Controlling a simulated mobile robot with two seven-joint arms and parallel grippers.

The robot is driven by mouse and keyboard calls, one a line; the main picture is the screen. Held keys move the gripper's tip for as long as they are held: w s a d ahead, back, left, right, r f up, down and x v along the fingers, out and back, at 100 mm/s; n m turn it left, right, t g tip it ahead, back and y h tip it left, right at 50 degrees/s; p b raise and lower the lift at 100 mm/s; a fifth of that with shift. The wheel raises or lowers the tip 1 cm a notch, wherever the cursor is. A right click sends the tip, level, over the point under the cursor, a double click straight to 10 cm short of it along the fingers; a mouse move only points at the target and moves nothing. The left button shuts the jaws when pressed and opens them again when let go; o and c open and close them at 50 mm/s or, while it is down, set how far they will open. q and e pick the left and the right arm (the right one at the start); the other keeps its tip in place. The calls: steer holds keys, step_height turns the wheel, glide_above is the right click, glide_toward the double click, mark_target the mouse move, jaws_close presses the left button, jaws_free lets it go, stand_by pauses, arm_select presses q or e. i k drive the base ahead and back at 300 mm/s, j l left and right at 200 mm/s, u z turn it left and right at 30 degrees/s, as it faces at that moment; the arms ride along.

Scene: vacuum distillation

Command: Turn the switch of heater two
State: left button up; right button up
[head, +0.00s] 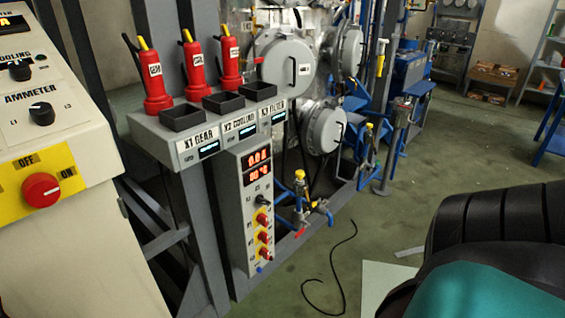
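No label for heater two is readable in the head view, so I cannot tell which switch is its own. A beige console (85,165) at the left carries a black cooling knob (20,70), a black ammeter knob (42,114) and a red knob (41,190) on a yellow OFF/ON plate. A narrow grey control box (240,220) in the middle has red lit displays (258,167), a small black knob (262,200) and several red and yellow fittings below it. Neither gripper is in view. A black and teal part of my arm fills the lower right corner.
Metal vessels (285,60) and blue and yellow valves stand behind. A black cable (335,280) lies on the green floor, which is mostly open at right.

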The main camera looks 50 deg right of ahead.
mark_target(262, 235)
steer(key=z, duration=1.3)
